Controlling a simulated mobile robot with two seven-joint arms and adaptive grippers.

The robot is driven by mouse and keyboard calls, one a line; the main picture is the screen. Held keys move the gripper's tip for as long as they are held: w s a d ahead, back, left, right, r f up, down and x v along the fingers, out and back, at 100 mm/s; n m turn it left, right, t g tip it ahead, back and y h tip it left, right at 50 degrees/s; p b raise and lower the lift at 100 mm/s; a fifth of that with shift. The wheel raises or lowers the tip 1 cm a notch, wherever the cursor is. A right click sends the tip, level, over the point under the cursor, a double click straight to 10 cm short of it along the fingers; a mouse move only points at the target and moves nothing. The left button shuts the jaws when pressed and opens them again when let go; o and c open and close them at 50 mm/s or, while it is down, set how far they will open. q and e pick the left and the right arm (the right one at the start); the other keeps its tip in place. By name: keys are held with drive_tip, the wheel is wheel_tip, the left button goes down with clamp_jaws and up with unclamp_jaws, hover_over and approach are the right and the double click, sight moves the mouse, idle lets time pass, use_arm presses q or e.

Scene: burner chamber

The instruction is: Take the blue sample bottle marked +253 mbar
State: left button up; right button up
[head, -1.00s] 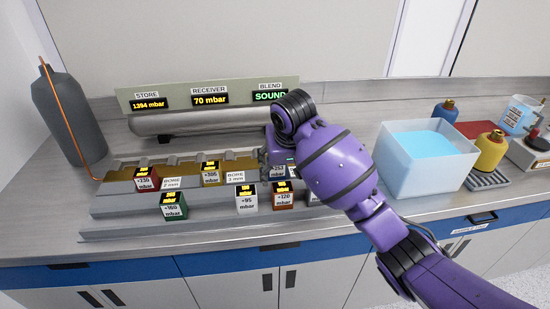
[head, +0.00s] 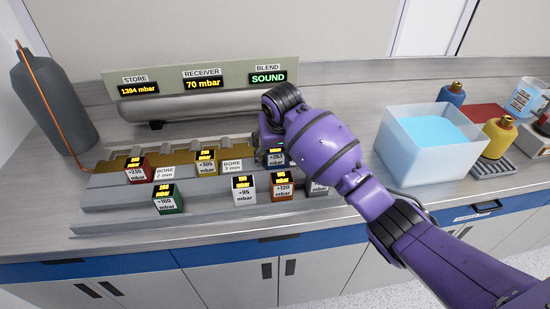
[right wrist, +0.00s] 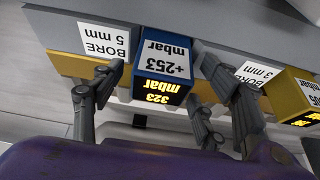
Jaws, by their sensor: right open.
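The blue sample bottle marked +253 mbar (head: 277,159) is a block-shaped piece on the back step of the grey rack, mostly hidden behind my right gripper (head: 262,148) in the head view. In the right wrist view the blue bottle (right wrist: 164,66) appears upside down, its label and a yellow 323 mbar readout clear. My right gripper (right wrist: 160,80) is open, with fingers on both sides of the bottle; I cannot tell whether they touch it. My left gripper is in neither view.
A yellow block (head: 206,163) and a red block (head: 138,170) share the back step. Green (head: 167,199), white (head: 244,189) and orange (head: 282,187) blocks stand in front. A water tub (head: 425,150) stands to the right.

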drive_tip(key=c, duration=1.3)
drive_tip(key=shift+c, duration=0.8)
drive_tip(key=shift+r, duration=0.15)
